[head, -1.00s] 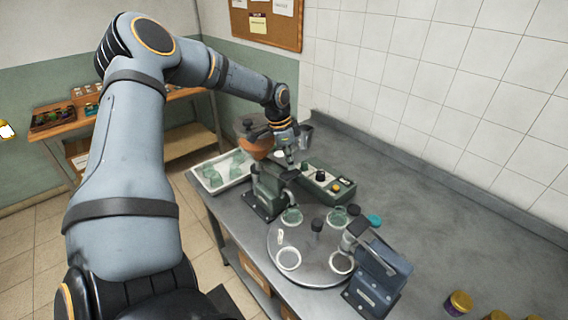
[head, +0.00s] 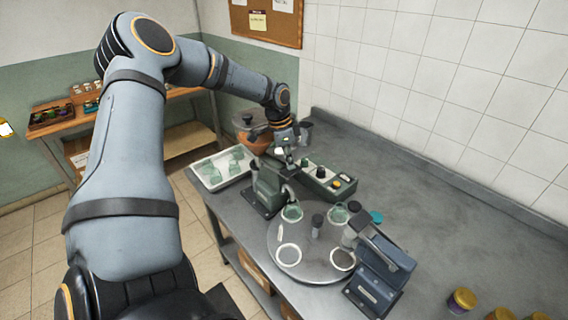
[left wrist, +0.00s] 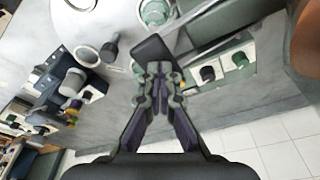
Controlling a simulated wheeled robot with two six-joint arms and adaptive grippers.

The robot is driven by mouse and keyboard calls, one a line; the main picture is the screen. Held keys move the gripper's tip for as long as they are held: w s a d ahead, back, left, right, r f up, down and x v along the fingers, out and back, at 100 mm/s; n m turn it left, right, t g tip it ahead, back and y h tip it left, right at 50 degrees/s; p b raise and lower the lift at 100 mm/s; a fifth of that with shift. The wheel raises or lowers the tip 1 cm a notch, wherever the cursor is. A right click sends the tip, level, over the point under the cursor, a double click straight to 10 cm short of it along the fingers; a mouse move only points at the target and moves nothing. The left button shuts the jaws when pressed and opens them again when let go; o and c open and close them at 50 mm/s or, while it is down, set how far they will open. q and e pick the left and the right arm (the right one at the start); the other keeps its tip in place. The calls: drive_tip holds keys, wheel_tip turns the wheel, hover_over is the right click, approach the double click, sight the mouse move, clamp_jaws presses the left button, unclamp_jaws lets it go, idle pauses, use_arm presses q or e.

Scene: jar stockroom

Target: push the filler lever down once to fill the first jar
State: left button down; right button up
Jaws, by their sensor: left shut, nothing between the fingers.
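The green filler (head: 268,187) stands at the left of the bench with an orange hopper bowl (head: 257,146) above it. A pale green jar (head: 292,212) sits on the turntable (head: 313,236) at the filler's front. A second green jar (head: 339,214) sits to its right. My left gripper (head: 289,158) is shut and empty, just above the filler. In the left wrist view, its closed fingertips (left wrist: 160,70) are over or against a dark flat lever pad (left wrist: 154,50). I cannot tell whether they touch. My right gripper is not in view.
A green control box (head: 330,182) with knobs stands behind the filler. A white tray (head: 222,169) with green jars lies to the left. A dark blue machine (head: 381,273) stands at the turntable's right. The bench on the right is mostly clear.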

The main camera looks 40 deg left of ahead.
sight(290, 173)
use_arm(q)
drive_tip(key=shift+s+d+f+b, duration=0.1)
drive_tip(key=shift+f+b, duration=1)
drive_tip(key=shift+f, duration=0.1)
drive_tip(key=shift+d+f+b, duration=0.1)
drive_tip(key=shift+f+b, duration=0.95)
drive_tip(key=shift+f, duration=0.15)
drive_tip(key=shift+r, duration=0.2)
drive_tip(key=shift+r+p, duration=2)
drive_tip(key=shift+r, duration=1.15)
wheel_tip(290, 173, up, 5)
drive_tip(key=p, duration=0.4)
drive_tip(key=shift+f, duration=0.1)
